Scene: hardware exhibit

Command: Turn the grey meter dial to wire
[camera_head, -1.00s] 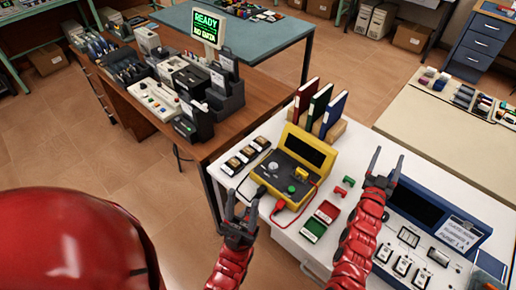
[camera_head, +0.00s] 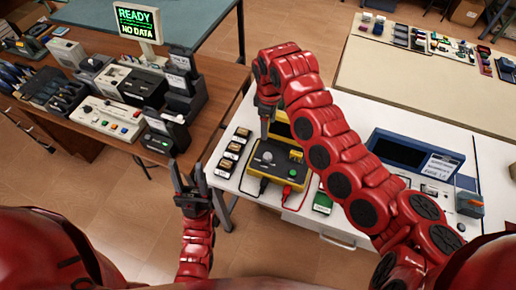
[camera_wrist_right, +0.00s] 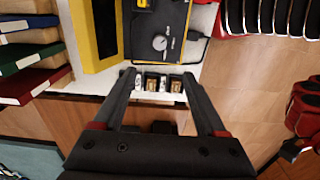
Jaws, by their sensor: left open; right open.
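The yellow meter (camera_head: 246,172) lies on the white table, with its dark face up. Its round grey dial (camera_head: 266,157) sits on the left part of that face. The dial also shows in the right wrist view (camera_wrist_right: 159,42), beyond the fingertips. My right gripper (camera_head: 266,122) is open and empty, pointing down over the meter's back left side, apart from the dial. Its arm hides the meter's back right part. My left gripper (camera_head: 188,176) is open and empty, left of the white table's edge. The dial's markings are too small to read.
Small label boxes (camera_head: 228,155) stand in a row left of the meter. Black and red leads run from its front, near a green block (camera_head: 322,202). A blue case (camera_head: 400,150) is at right. Binders (camera_wrist_right: 30,55) show in the right wrist view.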

